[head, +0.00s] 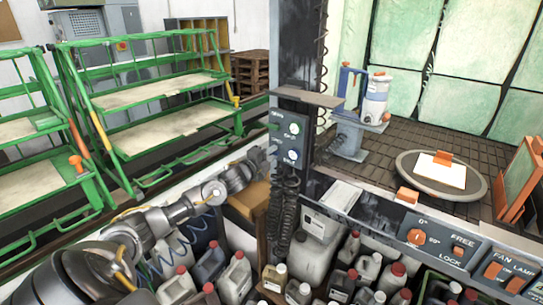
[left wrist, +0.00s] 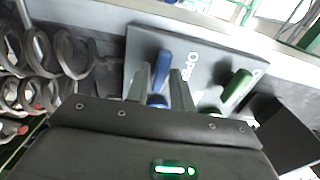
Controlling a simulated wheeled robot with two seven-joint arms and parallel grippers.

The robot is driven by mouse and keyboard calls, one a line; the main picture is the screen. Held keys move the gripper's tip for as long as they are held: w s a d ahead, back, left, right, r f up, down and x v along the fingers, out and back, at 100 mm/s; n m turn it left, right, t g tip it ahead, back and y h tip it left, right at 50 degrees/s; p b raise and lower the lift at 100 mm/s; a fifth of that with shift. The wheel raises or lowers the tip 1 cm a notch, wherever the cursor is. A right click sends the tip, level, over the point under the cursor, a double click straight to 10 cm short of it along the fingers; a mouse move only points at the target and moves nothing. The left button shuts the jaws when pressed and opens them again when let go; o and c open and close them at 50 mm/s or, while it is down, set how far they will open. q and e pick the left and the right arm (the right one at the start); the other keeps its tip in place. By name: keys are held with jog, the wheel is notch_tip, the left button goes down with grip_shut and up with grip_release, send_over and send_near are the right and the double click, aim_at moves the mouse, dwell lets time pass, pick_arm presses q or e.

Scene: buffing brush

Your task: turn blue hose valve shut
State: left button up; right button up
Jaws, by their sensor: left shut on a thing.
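The blue hose valve (left wrist: 162,72) shows as a blue lever on a grey panel (left wrist: 205,65) in the left wrist view. My left gripper (left wrist: 161,80) has one finger on each side of this lever and is shut on it. A green lever (left wrist: 238,86) sits to the right on the same panel, apart from the fingers. Part of the panel's lettering is hidden by the fingers. In the head view my left gripper (head: 262,160) reaches the left side of the dark post's control panel (head: 291,138); the blue lever is hard to make out there. My right gripper is out of view.
Black coiled hoses (left wrist: 60,60) hang left of the panel in the left wrist view. Several jugs (head: 235,278) with coloured caps stand below my arm. Green rack carts (head: 165,130) stand at the left. A booth with a round turntable (head: 440,190) is at the right.

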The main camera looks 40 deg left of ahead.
pick_arm(q)
jog(key=o, duration=0.7)
jog(key=shift+o, duration=0.2)
